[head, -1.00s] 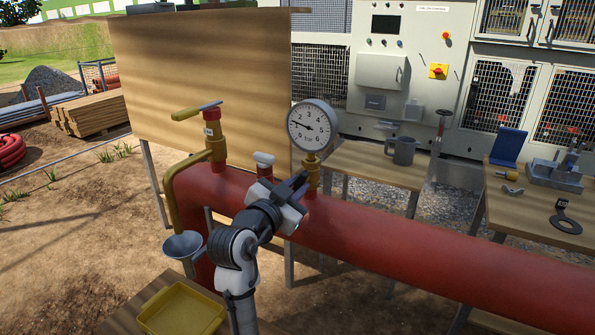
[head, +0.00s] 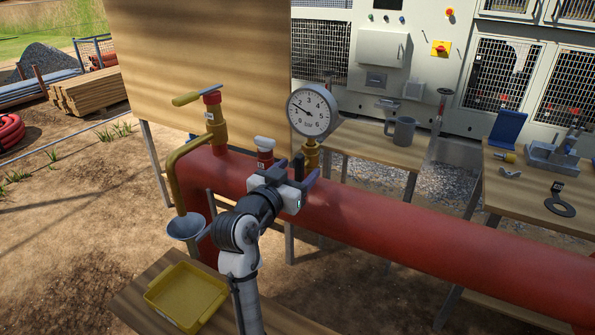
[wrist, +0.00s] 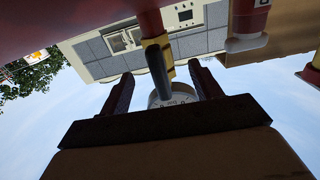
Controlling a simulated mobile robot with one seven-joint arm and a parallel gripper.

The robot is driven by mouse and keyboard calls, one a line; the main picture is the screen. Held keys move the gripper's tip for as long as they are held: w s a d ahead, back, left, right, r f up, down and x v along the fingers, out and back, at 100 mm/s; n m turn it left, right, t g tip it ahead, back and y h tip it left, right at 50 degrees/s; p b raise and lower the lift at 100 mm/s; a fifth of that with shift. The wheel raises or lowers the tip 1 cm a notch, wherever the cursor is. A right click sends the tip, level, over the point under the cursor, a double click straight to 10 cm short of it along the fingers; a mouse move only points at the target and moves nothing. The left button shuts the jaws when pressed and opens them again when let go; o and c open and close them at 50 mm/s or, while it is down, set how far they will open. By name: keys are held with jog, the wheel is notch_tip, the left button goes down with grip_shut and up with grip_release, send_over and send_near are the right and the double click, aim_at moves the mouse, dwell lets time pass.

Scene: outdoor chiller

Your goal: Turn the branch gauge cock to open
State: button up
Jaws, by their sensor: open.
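The pressure gauge (head: 310,111) stands on a brass cock (head: 312,155) on top of the red pipe. In the wrist view, the brass cock body (wrist: 157,43) carries a dark lever handle (wrist: 158,70), with the gauge (wrist: 172,97) behind it. My gripper (head: 297,172) is open, close in front of the cock. In the wrist view, its two fingers (wrist: 163,92) stand on either side of the lever handle, with visible gaps. I cannot tell how deep the handle sits between them. My gripper partly hides the cock in the head view.
The red pipe (head: 400,225) runs across below the gripper. A white-capped fitting (head: 264,150) stands left of the cock. A brass valve with a yellow lever (head: 200,95) is further left. A wooden board (head: 200,50) rises behind. A yellow tray (head: 187,295) and funnel (head: 185,228) are front left.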

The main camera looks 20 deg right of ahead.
jog(key=v, duration=0.7)
jog(key=shift+b, duration=0.4)
jog(key=shift+s+a, duration=0.1)
jog(key=b+v, duration=1.1)
jog(key=v, duration=0.2)
jog(key=shift+s+a+b, duration=0.2)
jog(key=shift+b, duration=0.1)
jog(key=shift+a, duration=0.1)
